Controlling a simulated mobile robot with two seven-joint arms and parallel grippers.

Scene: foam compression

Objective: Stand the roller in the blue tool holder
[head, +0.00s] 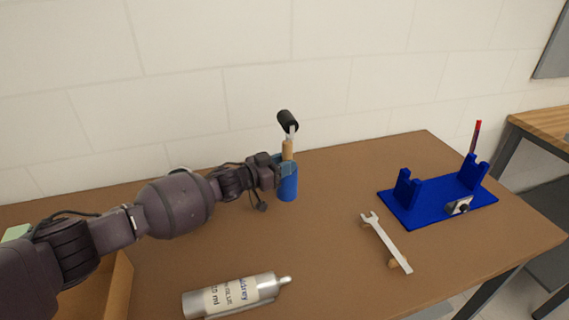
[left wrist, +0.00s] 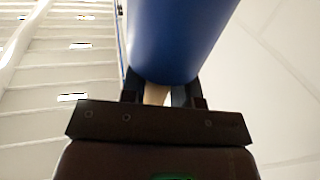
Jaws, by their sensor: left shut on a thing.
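The roller has a black head (head: 287,121) and a light wooden handle (head: 288,150). It stands nearly upright, head up, at the mouth of the blue tool holder (head: 288,187). The handle's lower end is hidden, so I cannot tell how deep it sits. My left gripper (head: 281,166) is shut on the handle at the holder's rim. In the left wrist view the blue holder (left wrist: 180,35) fills the top middle, and a bit of the wooden handle (left wrist: 157,94) shows between the fingers. My right gripper is not in view.
A silver tube (head: 232,296) lies at the front of the brown table. A blue stand (head: 440,211) with two uprights sits at the right. Clear table lies between holder and wrench.

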